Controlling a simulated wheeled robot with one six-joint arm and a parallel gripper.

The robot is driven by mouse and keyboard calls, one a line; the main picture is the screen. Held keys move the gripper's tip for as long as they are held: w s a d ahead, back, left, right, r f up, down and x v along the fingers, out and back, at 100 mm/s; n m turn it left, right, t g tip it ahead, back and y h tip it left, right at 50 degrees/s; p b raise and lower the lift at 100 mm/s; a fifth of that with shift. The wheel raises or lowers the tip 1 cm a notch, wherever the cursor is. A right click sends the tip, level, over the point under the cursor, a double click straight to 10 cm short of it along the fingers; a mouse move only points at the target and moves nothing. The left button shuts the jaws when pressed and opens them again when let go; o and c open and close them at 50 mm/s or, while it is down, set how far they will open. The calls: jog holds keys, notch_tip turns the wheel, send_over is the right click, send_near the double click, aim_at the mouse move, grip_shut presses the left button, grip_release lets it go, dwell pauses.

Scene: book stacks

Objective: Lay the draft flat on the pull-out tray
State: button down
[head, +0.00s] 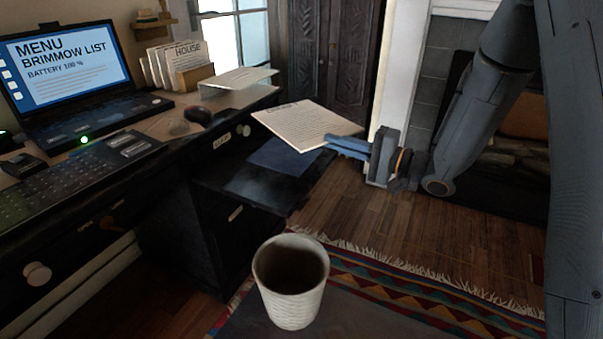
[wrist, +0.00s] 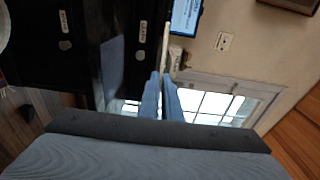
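The draft (head: 297,124) is a cream printed sheet or thin stack, held roughly level in the air right of the desk. My gripper (head: 334,146) is shut on its right edge. In the wrist view the draft shows edge-on as a thin pale strip (wrist: 166,45) at the fingertips (wrist: 162,78). The pull-out tray (head: 240,187) is a dark shelf extending from the desk, below and left of the draft. A dark blue flat piece (head: 285,155) lies on it, below the draft and apart from it. The draft hides part of what is behind it.
The desk holds a laptop (head: 68,70), a keyboard (head: 60,185), a mouse (head: 198,115), a card file (head: 195,78) and a letter tray with paper (head: 237,82). A white cup (head: 290,300) stands in front. Open floor (head: 345,210) lies right of the tray, with a fringed rug (head: 400,290).

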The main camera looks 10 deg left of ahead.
notch_tip(320, 180, down, 12)
jog(key=g+b, duration=0.1)
jog(key=b, duration=0.3)
jog(key=shift+a+n+y+b, duration=0.25)
jog(key=shift+n+y+b, duration=0.05)
jog(key=shift+n+b, duration=0.1)
jog(key=c, duration=2)
grip_release()
